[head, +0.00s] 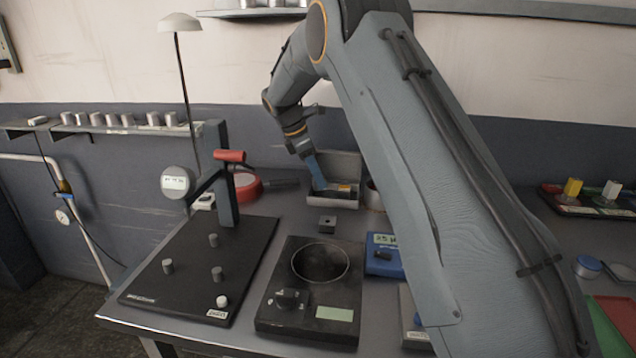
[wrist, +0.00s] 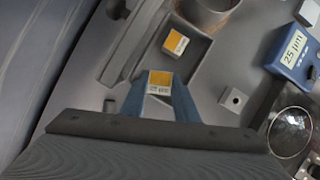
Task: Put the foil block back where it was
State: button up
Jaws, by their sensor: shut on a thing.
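My gripper (head: 318,184) reaches down at the grey open tray (head: 346,165) at the back of the bench. A second yellow-labelled block (wrist: 176,43) sits in the tray (wrist: 152,52), apart from the held one. The held block is at the tray's near side; I cannot tell whether it touches the tray. In the head view the fingers largely hide it.
A small dark block with a hole (head: 327,224) stands in front of the tray. A blue gauge box (head: 384,240) reading 25 µm is to the right. A black plate with a round recess (head: 320,263) and a stand with a red handle (head: 231,156) are nearer and left.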

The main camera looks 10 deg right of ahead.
jog(key=shift+s+f, duration=0.1)
jog(key=shift+f, duration=0.6)
jog(key=shift+w+d+f+p, duration=0.1)
jog(key=shift+w+f+p, duration=0.15)
jog(key=shift+f+p, duration=0.35)
jog(key=shift+f, duration=0.2)
jog(key=o, duration=0.8)
jog(key=b+v, duration=0.3)
jog(key=v, duration=0.9)
jog(key=shift+r, duration=0.2)
jog(key=shift+s, duration=0.1)
